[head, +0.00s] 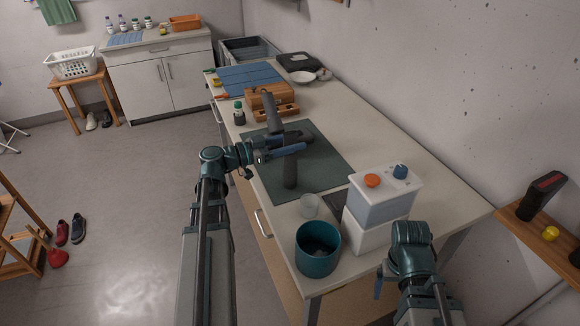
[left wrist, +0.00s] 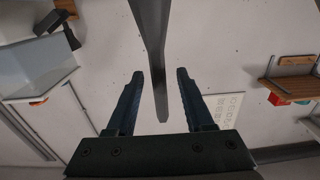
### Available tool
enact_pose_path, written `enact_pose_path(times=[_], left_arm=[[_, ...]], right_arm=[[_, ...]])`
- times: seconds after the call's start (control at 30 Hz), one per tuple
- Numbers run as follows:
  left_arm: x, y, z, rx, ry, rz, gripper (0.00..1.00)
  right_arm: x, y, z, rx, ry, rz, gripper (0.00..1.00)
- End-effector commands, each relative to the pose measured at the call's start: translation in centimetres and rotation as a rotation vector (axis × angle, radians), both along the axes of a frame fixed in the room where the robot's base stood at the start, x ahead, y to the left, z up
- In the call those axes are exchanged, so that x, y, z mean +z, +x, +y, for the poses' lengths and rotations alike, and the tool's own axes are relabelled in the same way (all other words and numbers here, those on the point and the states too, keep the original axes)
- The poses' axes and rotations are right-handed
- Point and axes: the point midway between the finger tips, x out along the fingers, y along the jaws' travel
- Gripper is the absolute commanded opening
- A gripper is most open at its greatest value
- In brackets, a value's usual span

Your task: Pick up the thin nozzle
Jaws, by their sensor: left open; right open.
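A dark grey long piece, seemingly the thin nozzle (head: 270,112), shows above my left gripper (head: 298,143) in the head view. Another dark grey stretch (head: 290,172) shows below the gripper; I cannot tell whether both are one piece, as the gripper hides the middle. In the left wrist view a dark narrow nozzle (left wrist: 153,45) reaches from the top edge down between the open fingers of the left gripper (left wrist: 160,75), with visible gaps on both sides. My right gripper (head: 380,280) is open at the bottom right, partly hidden by its own arm, away from the nozzle.
A dark green mat (head: 325,165) lies on the worktop. Near its front are a clear cup (head: 310,207), a teal bucket (head: 318,265) and a white box (head: 383,207) with coloured caps. A wooden box (head: 272,98) and a small bottle (head: 239,113) stand behind.

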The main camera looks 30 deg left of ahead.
Motion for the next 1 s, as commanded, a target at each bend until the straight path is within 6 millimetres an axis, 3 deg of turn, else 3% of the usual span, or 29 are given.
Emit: enact_pose_path(times=[0.2, 0.47, 0.77, 1.0], left_arm=[[-0.1, 1.7, -1.5, -0.001, 0.0, 0.0, 0.53], [-0.1, 1.8, -1.6, 0.0, 0.0, 0.0, 0.53], [-0.1, 1.8, -1.6, 0.0, 0.0, 0.0, 0.0], [-0.1, 1.8, -1.6, 0.0, 0.0, 0.0, 0.0]], right_arm=[[-0.1, 0.0, 0.0, 0.0, 0.0, 0.0, 0.87], [-0.1, 0.0, 0.0, 0.0, 0.0, 0.0, 0.87], [-0.1, 0.0, 0.0, 0.0, 0.0, 0.0, 0.87], [-0.1, 0.0, 0.0, 0.0, 0.0, 0.0, 0.87]])
